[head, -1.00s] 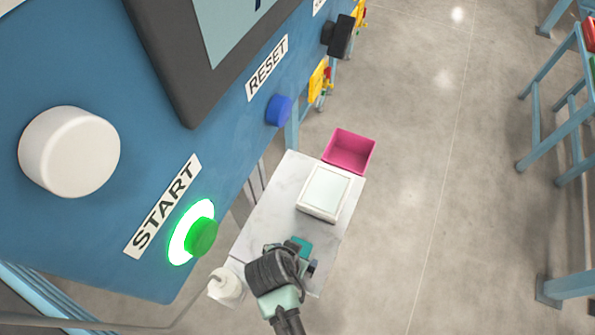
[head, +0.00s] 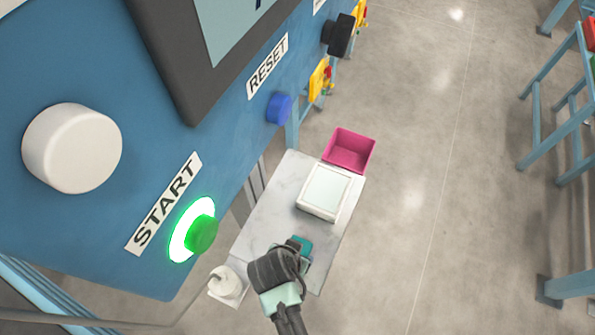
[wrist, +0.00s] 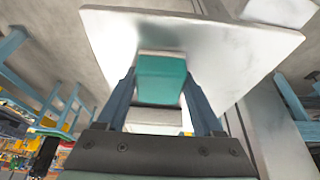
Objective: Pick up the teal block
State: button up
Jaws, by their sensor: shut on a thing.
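The teal block (wrist: 162,78) sits between the two fingers of my gripper (wrist: 160,95) in the wrist view, with a finger against each side. In the head view the teal block (head: 301,244) shows only partly, just beyond my gripper (head: 290,258), which hides the rest. My gripper is shut on the block over the near end of the pale tabletop (head: 265,222). Whether the block still touches the tabletop is hard to tell.
A white framed tray (head: 324,193) lies on the tabletop beyond my gripper. A pink bin (head: 349,150) is at the far end. A blue panel with a lit green START button (head: 201,233) stands close on the left. A white device (head: 226,284) is left of my gripper.

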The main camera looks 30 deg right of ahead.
notch_tip(320, 180, up, 10)
jog(key=shift+r+b, duration=0.1)
jog(key=shift+b, duration=0.35)
